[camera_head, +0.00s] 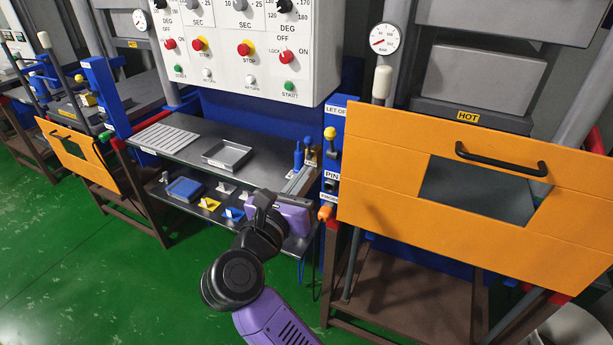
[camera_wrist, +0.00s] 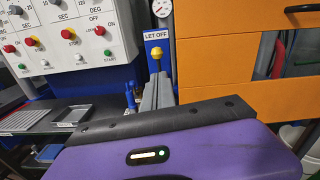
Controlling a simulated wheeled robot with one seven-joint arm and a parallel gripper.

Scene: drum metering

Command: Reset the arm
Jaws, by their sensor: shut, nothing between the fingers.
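My gripper (camera_head: 301,178) is at the end of my purple and black arm, in front of the shelf unit between the control panel and the right orange guard. In the wrist view its grey fingers (camera_wrist: 158,92) stand together, shut and empty. Behind them is a yellow-knobbed lever (camera_wrist: 157,58) under a LET OFF label. The same yellow knob shows in the head view (camera_head: 330,133), right of and above the fingers. I see no contact between fingers and lever.
The white control panel (camera_head: 220,75) hangs above a dark shelf (camera_head: 190,140) with a slatted rack (camera_head: 166,137) and a grey tray (camera_head: 227,154). The orange guard (camera_head: 390,190) stands close on the right. Green floor (camera_head: 60,250) is free at left.

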